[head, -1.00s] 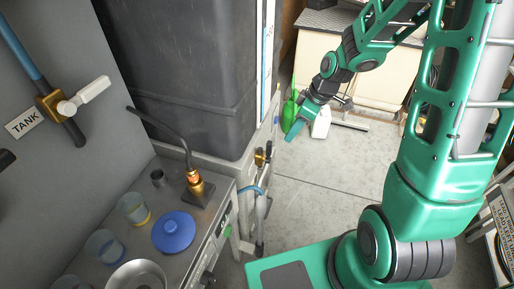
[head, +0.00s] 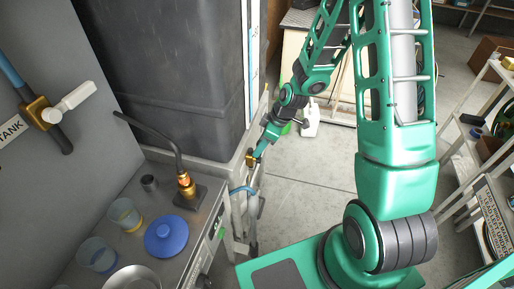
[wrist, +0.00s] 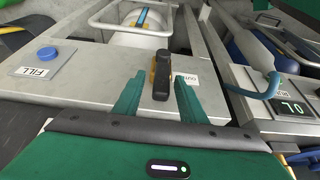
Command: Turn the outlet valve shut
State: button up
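The outlet valve has a brass body and a black lever handle (wrist: 162,77). It sits on a grey metal ledge, with a partly hidden label starting "OU" (wrist: 187,79) beside it. In the head view its brass part (head: 250,161) shows at the ledge by the dark tank, partly covered by my gripper (head: 259,150). In the wrist view my gripper (wrist: 158,100) is open, with one green finger on each side of the handle. The handle points along the fingers and gaps show on both sides. Whether the fingertips reach fully around it is hard to tell.
A blue button marked FILL (wrist: 47,53) is on the ledge at left. A blue hose (wrist: 258,88) and a display (wrist: 291,108) lie at right. A shelf (head: 465,150) stands right.

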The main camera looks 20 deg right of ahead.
jog(key=shift+w+a+f, duration=0.15)
jog(key=shift+a+f, duration=0.05)
jog(key=shift+f, duration=0.35)
